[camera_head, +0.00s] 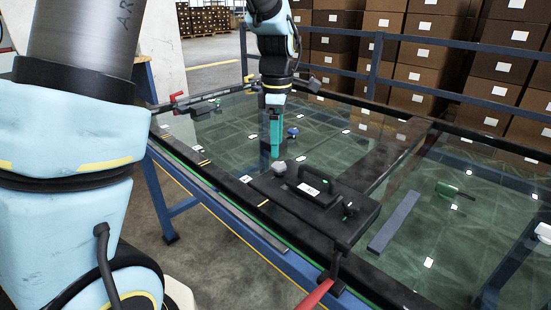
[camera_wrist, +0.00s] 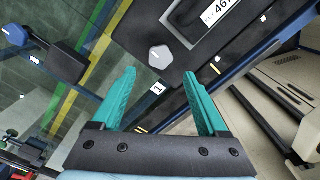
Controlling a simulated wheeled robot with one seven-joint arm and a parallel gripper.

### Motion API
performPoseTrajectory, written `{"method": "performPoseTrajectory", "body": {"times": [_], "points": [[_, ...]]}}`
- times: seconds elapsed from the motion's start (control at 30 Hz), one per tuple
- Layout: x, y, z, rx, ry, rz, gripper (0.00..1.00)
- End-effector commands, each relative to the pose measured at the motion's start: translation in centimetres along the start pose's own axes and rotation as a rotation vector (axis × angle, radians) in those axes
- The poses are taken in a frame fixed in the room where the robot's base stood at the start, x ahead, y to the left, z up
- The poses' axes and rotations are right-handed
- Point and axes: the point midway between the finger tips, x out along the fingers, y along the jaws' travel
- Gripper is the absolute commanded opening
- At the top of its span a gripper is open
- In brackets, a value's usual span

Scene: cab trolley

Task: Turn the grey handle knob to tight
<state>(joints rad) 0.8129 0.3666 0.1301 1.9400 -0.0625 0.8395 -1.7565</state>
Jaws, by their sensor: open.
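In the wrist view the grey knob (camera_wrist: 160,56) is a rounded, many-sided cap, just beyond the gap between my fingertips. My gripper (camera_head: 275,150) points down above the plate, close to the knob and apart from it as far as I can see. In the wrist view my gripper (camera_wrist: 159,78) has its two teal fingers spread wide with nothing between them. A tight mark or pointer on the knob is too small to make out.
A blue knob (camera_head: 293,131) stands behind my gripper on the glass panel. A red-handled clamp (camera_head: 317,296) is at the near frame edge, another red handle (camera_head: 178,97) at the far left. A green-handled tool (camera_head: 452,191) lies on the right glass. Stacked boxes stand behind a blue rail.

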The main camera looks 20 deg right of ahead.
Motion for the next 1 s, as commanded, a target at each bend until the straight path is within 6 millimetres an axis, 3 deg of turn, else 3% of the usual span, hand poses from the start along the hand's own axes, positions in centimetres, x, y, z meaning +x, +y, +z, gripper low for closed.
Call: {"method": "performPoseTrajectory", "body": {"times": [0.1,0.3,0.7,1.0], "points": [[2.2,-0.1,-0.1,-0.001,0.001,-0.004,0.77],[4.7,0.0,0.0,0.001,0.001,-0.001,0.77],[5.4,0.0,-0.1,0.000,0.000,0.001,0.77],[5.4,0.0,-0.1,0.000,0.000,0.001,0.44]]}}
